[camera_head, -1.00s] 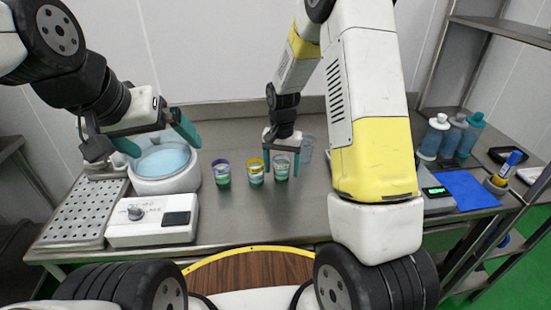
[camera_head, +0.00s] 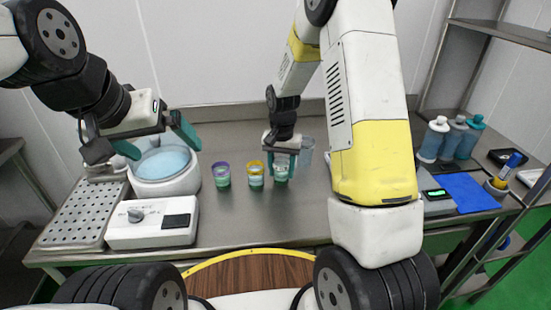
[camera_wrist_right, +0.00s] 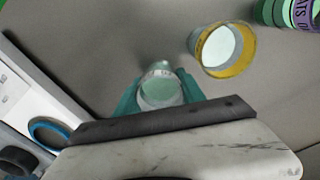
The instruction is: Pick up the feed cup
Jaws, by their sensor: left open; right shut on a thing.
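My right gripper (camera_head: 282,172) is shut on a small clear cup with pale green contents and a pale rim (camera_head: 281,175), at the right end of a row of three cups. In the right wrist view this cup (camera_wrist_right: 160,90) sits between the two teal fingers. It looks upright and at table level; I cannot tell whether it touches the table. A yellow-rimmed cup (camera_head: 255,175) and a purple-rimmed cup (camera_head: 222,176) stand to its left. Which one is the feed cup, I cannot read. My left gripper (camera_head: 160,147) is open and empty over the white round bath (camera_head: 165,180).
A clear beaker (camera_head: 307,152) stands close behind the held cup. A white control box (camera_head: 152,232) and a perforated tray (camera_head: 80,215) are at left. Bottles (camera_head: 434,138), a blue mat (camera_head: 468,191) and a pen cup (camera_head: 497,184) are at right. The table's front middle is clear.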

